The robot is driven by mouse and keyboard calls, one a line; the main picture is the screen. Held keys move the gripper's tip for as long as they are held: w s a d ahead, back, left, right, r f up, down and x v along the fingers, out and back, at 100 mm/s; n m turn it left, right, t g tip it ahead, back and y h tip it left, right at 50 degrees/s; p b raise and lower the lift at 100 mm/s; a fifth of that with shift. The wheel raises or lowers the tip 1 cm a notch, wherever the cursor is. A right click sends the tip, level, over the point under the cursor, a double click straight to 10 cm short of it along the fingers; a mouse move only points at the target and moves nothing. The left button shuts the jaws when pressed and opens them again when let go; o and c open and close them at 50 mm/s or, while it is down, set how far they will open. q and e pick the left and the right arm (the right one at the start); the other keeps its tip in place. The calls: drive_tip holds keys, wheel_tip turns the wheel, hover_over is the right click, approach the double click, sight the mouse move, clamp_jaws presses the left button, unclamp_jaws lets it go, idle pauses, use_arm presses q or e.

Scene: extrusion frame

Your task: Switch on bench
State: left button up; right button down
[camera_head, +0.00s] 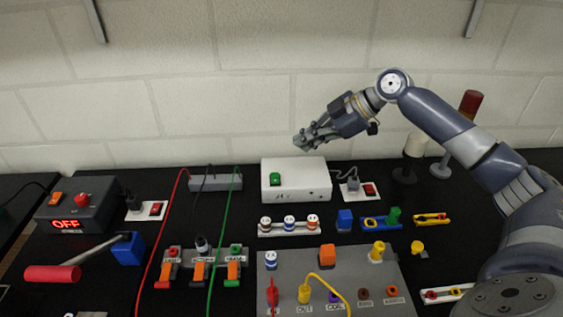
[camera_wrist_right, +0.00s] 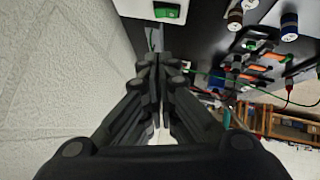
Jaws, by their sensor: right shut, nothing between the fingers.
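A dark control box (camera_head: 75,213) stands at the left of the bench. It has a lit red OFF display (camera_head: 66,224), a red round button (camera_head: 82,199) and an orange switch (camera_head: 56,198). A white box (camera_head: 296,183) with a green switch (camera_head: 275,179) stands at the back middle. The green switch also shows at the top of the right wrist view (camera_wrist_right: 167,11). My right gripper (camera_head: 301,142) is shut and empty, in the air above the white box and touching nothing that I can see. My left gripper is not in view.
Red rocker switches on white plates sit beside the control box (camera_head: 156,208) and right of the white box (camera_head: 370,189). A grey panel (camera_head: 335,261) with plugs is in front. Red and green cables, a hammer-like tool (camera_head: 60,273) and a signal tower (camera_head: 468,104) stand around.

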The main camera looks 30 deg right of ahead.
drive_tip(key=p, duration=0.5)
hover_over(278, 176)
drive_tip(key=f, duration=0.9)
drive_tip(key=shift+s+a+f, duration=0.2)
drive_tip(key=shift+s, duration=0.05)
drive_tip(key=shift+w+d+f, duration=0.15)
drive_tip(key=shift+f, duration=0.5)
drive_tip(key=shift+w+d+f+g+b, duration=0.15)
drive_tip(key=shift+f+g+b, duration=0.25)
drive_tip(key=shift+b, duration=0.5)
